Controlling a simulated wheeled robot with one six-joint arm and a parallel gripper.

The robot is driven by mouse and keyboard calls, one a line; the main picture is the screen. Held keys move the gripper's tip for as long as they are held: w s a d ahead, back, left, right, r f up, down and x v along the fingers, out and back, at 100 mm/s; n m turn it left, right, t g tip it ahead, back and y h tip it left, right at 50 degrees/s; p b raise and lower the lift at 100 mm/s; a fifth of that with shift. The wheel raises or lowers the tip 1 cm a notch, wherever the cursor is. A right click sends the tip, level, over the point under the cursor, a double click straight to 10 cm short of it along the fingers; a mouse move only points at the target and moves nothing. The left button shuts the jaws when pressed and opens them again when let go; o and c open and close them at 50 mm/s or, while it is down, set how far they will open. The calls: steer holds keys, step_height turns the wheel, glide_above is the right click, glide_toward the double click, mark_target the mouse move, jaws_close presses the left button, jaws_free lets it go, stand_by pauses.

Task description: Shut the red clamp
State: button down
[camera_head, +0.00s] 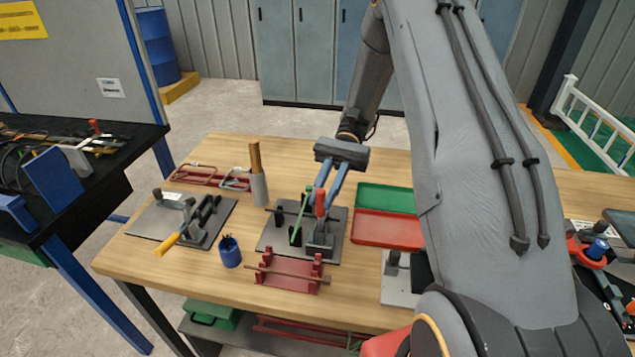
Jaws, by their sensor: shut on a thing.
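The red clamp shows as an upright red handle (320,203) on a grey metal base plate (272,238) in the middle of the wooden table. My gripper (324,192) points down from above with its two bluish fingers around the red handle, and it is shut on it. A dark block at the handle's foot stands on the plate.
Left are another plate with a yellow-handled tool (167,243), a blue cup (230,252) and a grey cylinder with a wooden stick (257,184). A red rack (289,278) stands in front. Green (386,198) and red (386,230) trays lie right. Bare wood shows at the front left.

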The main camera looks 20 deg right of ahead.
steer(key=shift+w, duration=0.15)
stand_by(0.3)
steer(key=c, duration=1.6)
jaws_free()
steer(key=shift+f, duration=0.1)
steer(key=shift+c, duration=0.2)
steer(key=shift+d, duration=0.1)
steer(key=b+v, duration=0.3)
steer(key=v, duration=0.5)
steer(key=shift+b, duration=0.3)
